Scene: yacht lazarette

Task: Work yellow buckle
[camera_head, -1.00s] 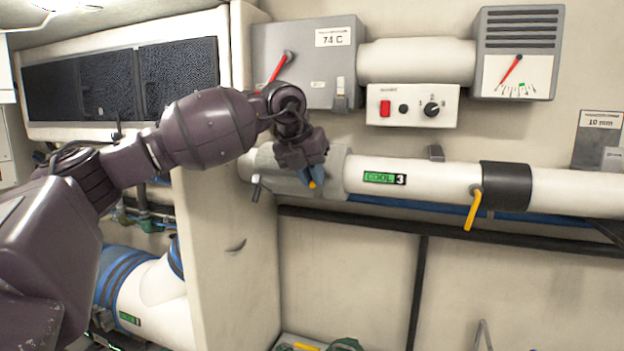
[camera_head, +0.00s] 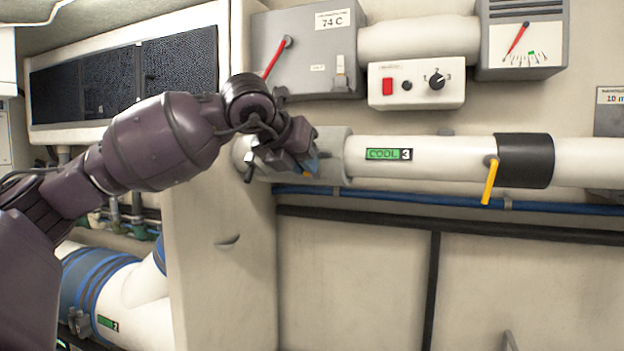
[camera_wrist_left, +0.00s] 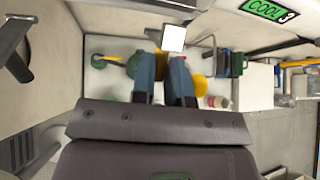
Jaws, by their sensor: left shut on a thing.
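My left gripper (camera_head: 310,163) is at the grey collar (camera_head: 333,150) on the left end of the white pipe (camera_head: 450,158). Its blue fingers are shut on the yellow buckle, which the fingers almost wholly hide in the head view. In the left wrist view the two blue fingers (camera_wrist_left: 165,78) are close together, with a pale square piece (camera_wrist_left: 173,38) just beyond their tips. I cannot tell whether that piece belongs to the buckle. My right gripper is not in view.
A grey box (camera_head: 310,75) with a red lever and a white switch panel (camera_head: 416,85) are above the pipe. A blue hose (camera_head: 420,200) and a black rail run below it. A pale partition (camera_head: 215,250) stands at left. The wall below is mostly clear.

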